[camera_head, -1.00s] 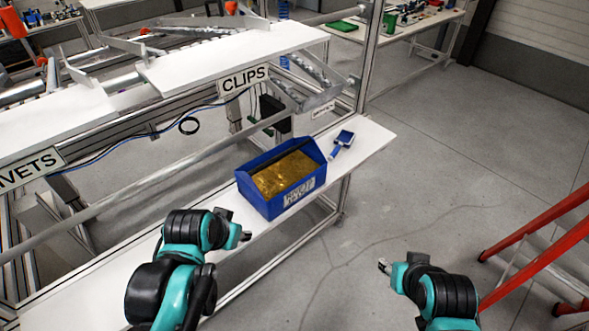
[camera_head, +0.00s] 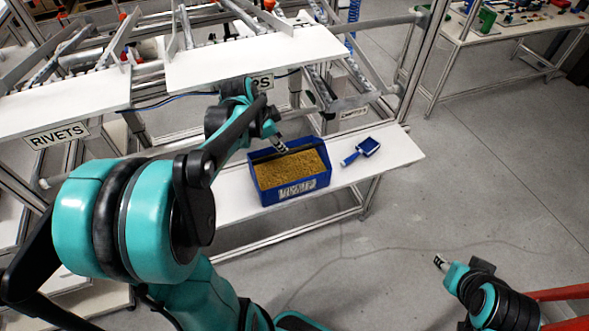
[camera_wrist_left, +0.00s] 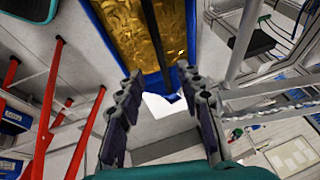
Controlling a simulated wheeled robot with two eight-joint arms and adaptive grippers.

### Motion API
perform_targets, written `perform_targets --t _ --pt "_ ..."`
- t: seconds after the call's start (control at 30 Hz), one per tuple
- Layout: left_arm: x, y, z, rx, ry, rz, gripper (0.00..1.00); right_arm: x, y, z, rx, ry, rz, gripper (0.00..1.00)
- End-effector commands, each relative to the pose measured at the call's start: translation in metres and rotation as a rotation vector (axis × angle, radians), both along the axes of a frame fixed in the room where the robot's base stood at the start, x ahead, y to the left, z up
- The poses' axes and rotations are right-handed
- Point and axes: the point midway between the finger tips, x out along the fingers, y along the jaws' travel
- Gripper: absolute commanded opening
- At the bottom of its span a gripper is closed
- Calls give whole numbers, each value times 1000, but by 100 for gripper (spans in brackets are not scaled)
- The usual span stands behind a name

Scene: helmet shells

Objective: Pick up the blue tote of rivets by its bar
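The blue tote (camera_head: 297,190) full of gold rivets (camera_head: 290,168) stands upright on a white shelf. Its dark bar (camera_head: 300,147) runs across the top toward the back. My left gripper (camera_head: 280,146) points down at the bar's left part, close to it; contact cannot be told. In the left wrist view the left gripper (camera_wrist_left: 165,108) is open, its two fingers apart. There the tote's rivets (camera_wrist_left: 130,38) and the dark bar (camera_wrist_left: 155,45) show ahead, between and beyond the fingertips. My right gripper (camera_head: 441,262) hangs at lower right, away from the tote; its finger gap is too small to tell.
A blue scoop (camera_head: 361,151) lies on the white shelf (camera_head: 405,150), right of the tote. Higher white panels and a rail frame stand behind, with a RIVETS sign (camera_head: 57,134). A red frame (camera_head: 565,293) is at lower right. The grey floor between is open.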

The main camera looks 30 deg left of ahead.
Motion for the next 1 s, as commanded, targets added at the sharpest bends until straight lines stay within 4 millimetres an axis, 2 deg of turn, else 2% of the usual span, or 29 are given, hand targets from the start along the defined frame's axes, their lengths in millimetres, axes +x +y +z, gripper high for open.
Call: perform_targets --t 0.03,0.2,0.47,0.7,1.0 --pt "5 -2 -11 0 0 -2 36 0 0 -4 0 0 0 40" --pt "17 -5 -39 0 0 0 36 0 0 -9 0 0 0 40" --pt "26 -8 -58 1 1 0 36 0 0 -12 0 0 0 40" --pt "40 -11 -90 1 -1 0 36 0 0 -18 0 0 0 40" --pt "43 -12 -95 0 -1 1 36 0 0 -19 0 0 0 40"
